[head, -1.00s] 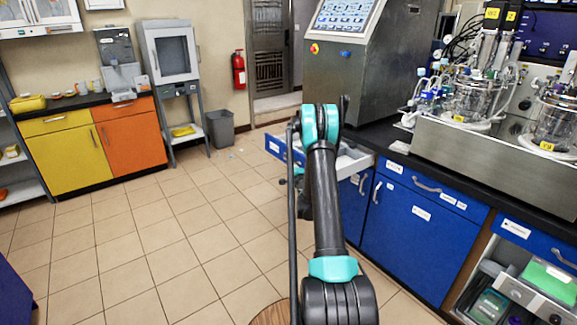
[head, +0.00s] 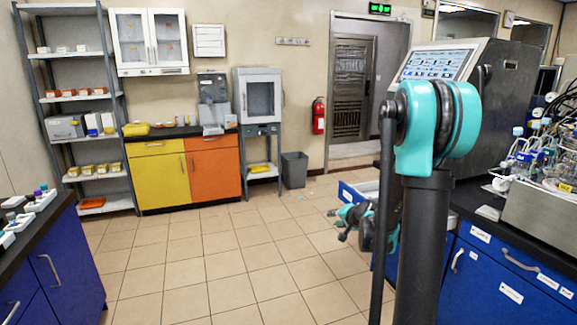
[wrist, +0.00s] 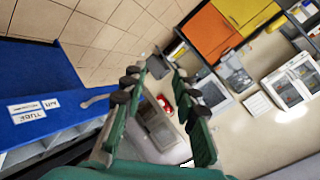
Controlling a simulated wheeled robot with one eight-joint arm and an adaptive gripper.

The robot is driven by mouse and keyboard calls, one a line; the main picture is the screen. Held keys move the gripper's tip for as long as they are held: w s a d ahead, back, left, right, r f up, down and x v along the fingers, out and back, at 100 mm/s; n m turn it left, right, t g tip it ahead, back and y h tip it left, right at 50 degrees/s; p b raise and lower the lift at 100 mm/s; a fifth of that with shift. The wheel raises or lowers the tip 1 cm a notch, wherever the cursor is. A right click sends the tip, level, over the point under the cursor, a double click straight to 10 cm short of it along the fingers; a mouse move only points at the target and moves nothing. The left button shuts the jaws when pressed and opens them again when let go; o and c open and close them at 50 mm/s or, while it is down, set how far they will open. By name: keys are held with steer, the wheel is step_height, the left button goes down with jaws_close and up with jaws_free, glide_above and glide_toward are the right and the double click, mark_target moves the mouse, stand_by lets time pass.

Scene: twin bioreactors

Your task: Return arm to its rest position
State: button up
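My arm (head: 425,230) stands upright in the right half of the head view, with its teal joint at the top. Part of its far end shows low beside it, in front of the open blue drawer (head: 352,194). My gripper (wrist: 161,76) shows in the wrist view with its two green fingers apart and nothing between them. A blue front with white labels (wrist: 27,113) and a grey handle is at the left of the wrist view, apart from the fingers.
Blue cabinets (head: 500,285) and a steel machine with a screen (head: 437,64) stand at the right. A dark-topped blue bench (head: 70,262) is at the left. A grey bin (head: 294,170) and a red extinguisher (head: 318,115) are at the back.

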steer(key=s+f+n+g+h, duration=0.2)
steer(key=s+f+n+g, duration=0.1)
steer(key=s, duration=1.4)
steer(key=s+d+f+n+g+h, duration=0.1)
steer(key=s+f+n+g, duration=0.2)
steer(key=s, duration=1.4)
steer(key=shift+s+d+n+g+h, duration=0.15)
steer(key=shift+s+n+g+h, duration=0.2)
steer(key=shift+n, duration=0.35)
